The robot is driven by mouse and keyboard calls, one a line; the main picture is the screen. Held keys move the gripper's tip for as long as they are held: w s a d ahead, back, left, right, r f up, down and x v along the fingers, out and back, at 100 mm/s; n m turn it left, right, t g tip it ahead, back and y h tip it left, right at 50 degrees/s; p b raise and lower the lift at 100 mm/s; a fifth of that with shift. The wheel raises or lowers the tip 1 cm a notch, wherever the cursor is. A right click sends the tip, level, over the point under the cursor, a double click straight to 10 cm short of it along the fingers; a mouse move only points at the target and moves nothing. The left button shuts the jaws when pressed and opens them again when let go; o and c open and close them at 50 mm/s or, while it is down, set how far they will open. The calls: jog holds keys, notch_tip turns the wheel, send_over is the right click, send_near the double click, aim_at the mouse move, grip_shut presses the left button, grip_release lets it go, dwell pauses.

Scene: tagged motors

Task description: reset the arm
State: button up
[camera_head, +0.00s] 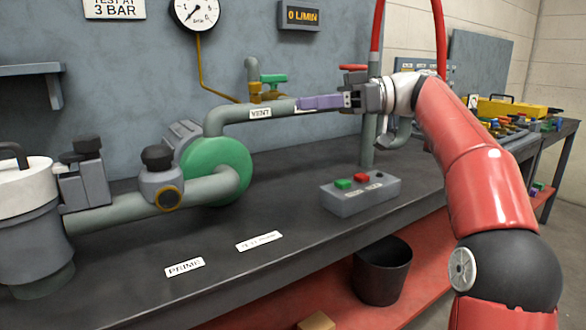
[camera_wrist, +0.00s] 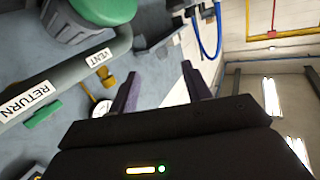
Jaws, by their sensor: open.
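My red arm (camera_head: 483,185) reaches in from the right in the head view. My gripper (camera_head: 303,103) is at its end, with purple fingers pointing left beside the upper grey pipe marked VENT (camera_head: 262,112). In the wrist view the two fingers of my gripper (camera_wrist: 160,88) stand apart with nothing visible between them. From the head view I cannot tell whether the fingers touch the pipe. The wrist view also shows the VENT label (camera_wrist: 99,57) and a pipe marked RETURN (camera_wrist: 28,98).
A green pump (camera_head: 216,170) with grey pipes stands on the dark bench (camera_head: 300,233). A button box (camera_head: 361,193) with green and red buttons sits below my gripper. A gauge (camera_head: 195,12) hangs on the wall. A black bin (camera_head: 382,272) is under the bench. The bench front is mostly clear.

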jog(key=s+a+f+m+t+h, duration=0.4)
jog(key=s+f+m+h, duration=0.35)
jog(key=f+m, duration=0.4)
jog(key=s+d+f+m+t+h, duration=0.1)
jog(key=s+d+f+m+h, duration=0.2)
jog(key=s+d+f, duration=0.5)
jog(key=s+d+f+m+t+h, duration=0.1)
jog(key=s+d+f+m+h, duration=0.2)
jog(key=s+d+f+h, duration=0.3)
jog(key=s+d+f, duration=0.1)
jog(key=s+f, duration=0.4)
jog(key=f, duration=0.4)
jog(key=shift+s+d+f+t, duration=0.25)
jog(key=shift+d+t, duration=0.1)
jog(key=shift+t, duration=0.05)
